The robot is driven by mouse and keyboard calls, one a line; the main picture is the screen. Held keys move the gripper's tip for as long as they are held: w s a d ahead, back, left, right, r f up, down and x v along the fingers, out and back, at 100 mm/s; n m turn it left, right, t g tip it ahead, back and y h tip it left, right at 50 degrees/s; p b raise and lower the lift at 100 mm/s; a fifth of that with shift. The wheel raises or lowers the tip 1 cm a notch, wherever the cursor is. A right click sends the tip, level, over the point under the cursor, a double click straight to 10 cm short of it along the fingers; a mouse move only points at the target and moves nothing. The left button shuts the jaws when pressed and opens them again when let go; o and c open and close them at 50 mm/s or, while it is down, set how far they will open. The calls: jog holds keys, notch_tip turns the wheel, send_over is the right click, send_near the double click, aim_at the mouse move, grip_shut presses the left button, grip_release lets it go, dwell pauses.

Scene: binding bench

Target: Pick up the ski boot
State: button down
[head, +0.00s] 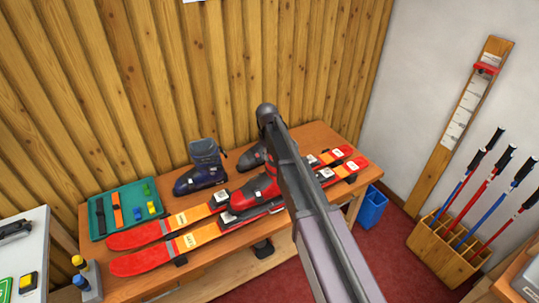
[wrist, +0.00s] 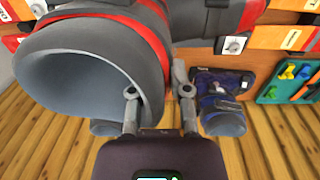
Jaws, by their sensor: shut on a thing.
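The red and grey ski boot (head: 256,190) is over the skis on the bench, partly hidden by my arm in the head view. In the wrist view its grey cuff (wrist: 60,70) fills the upper left, with the wide opening facing the camera and a red band behind it. My gripper (wrist: 157,90) is shut on the cuff wall, one finger inside the opening and the other outside. My gripper is hidden in the head view. I cannot tell whether the boot touches the ski beneath it.
Two red-orange skis (head: 150,262) lie along the wooden bench (head: 105,289). A blue boot (head: 200,175) stands behind them, near a dark boot (head: 250,158) partly hidden by my arm. A green tray (head: 125,189) with small parts is at left. Wooden panelling (head: 160,80) closes the back.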

jog(key=s+d+r+p, duration=0.1)
jog(key=s+d, duration=0.8)
jog(key=s, duration=0.4)
jog(key=shift+r, duration=0.4)
jog(key=shift+d, duration=0.15)
jog(key=shift+f, duration=0.15)
notch_tip(320, 180, down, 5)
jog(key=b, duration=0.4)
jog(key=shift+b, duration=0.4)
jog(key=shift+s, duration=0.1)
dwell(0.4)
